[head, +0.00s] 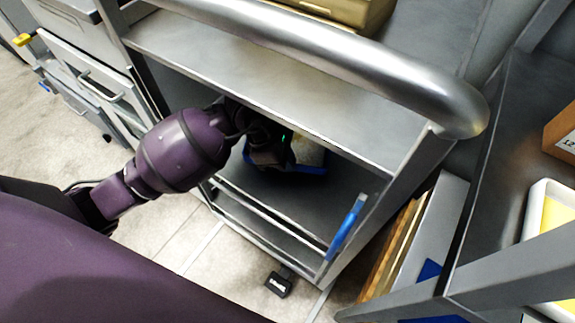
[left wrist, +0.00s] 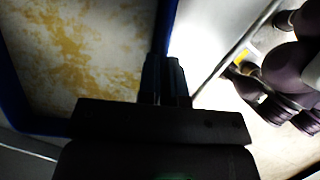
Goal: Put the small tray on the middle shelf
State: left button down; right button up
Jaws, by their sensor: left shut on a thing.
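The small tray (head: 316,170) has a blue rim and a pale, yellowish inside. In the head view it is inside the metal cart, under the top shelf (head: 260,85) and over the dark middle shelf (head: 318,198). I cannot tell whether it touches that shelf. My left gripper (head: 272,152) reaches in through the open side and covers part of the tray. In the left wrist view the tray (left wrist: 168,22) fills the upper left, and the left gripper's fingers (left wrist: 164,75) are shut on its blue rim. My right gripper is not in view.
A thick round handle (head: 350,62) runs across the cart's top. A blue bar (head: 345,228) stands at the middle shelf's right front edge, and a rail (head: 270,215) runs lower down. A grey drawer unit (head: 85,60) is left; another rack (head: 510,190) is close on the right.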

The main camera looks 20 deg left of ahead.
pick_arm(q)
notch_tip(320, 180, down, 4)
jog(key=shift+w+d+r+b, duration=0.1)
jog(key=shift+w+r+b, duration=0.1)
jog(key=shift+b, duration=0.6)
jog(key=shift+f, duration=0.15)
jog(key=shift+w+r, duration=0.1)
jog(key=shift+r, duration=0.1)
jog(key=shift+f, duration=0.1)
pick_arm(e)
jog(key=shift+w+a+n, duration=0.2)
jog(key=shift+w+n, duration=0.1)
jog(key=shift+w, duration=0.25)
pick_arm(q)
jog(key=c, duration=1.3)
grip_release()
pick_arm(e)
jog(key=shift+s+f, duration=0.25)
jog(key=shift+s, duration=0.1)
